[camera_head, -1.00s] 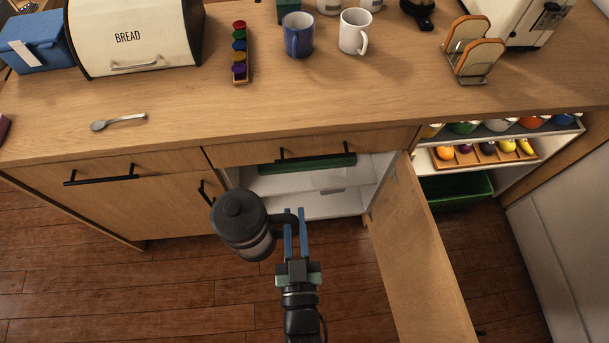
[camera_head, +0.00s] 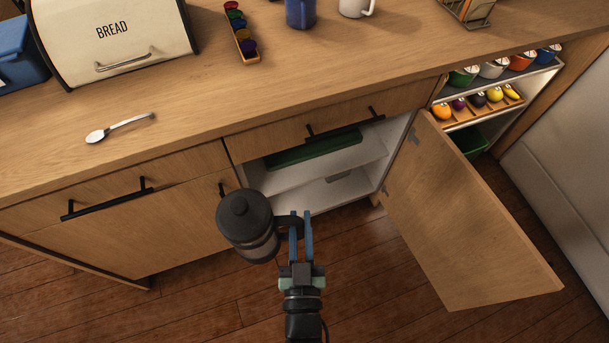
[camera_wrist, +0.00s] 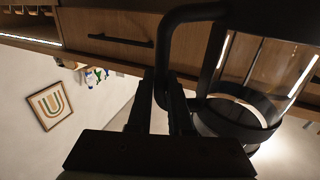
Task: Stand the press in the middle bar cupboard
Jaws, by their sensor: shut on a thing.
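The press (camera_head: 247,222), dark-lidded with a glass body, is held upright by its handle in my gripper (camera_head: 301,222), in front of the cupboards. In the wrist view my gripper (camera_wrist: 168,95) is shut on the handle, and the press's glass body (camera_wrist: 262,70) shows at the right. The middle bar cupboard (camera_head: 325,185) is open behind the press, with a white interior and a shelf. A green item (camera_head: 315,150) lies on its upper level. The press hides part of the cupboard's left edge.
The cupboard's open door (camera_head: 465,215) swings out to the right of my gripper. A drawer front (camera_head: 330,128) is above the opening. The counter (camera_head: 300,75) holds a spoon (camera_head: 120,127) and a bread box (camera_head: 115,35). An open shelf unit (camera_head: 482,115) is at the right.

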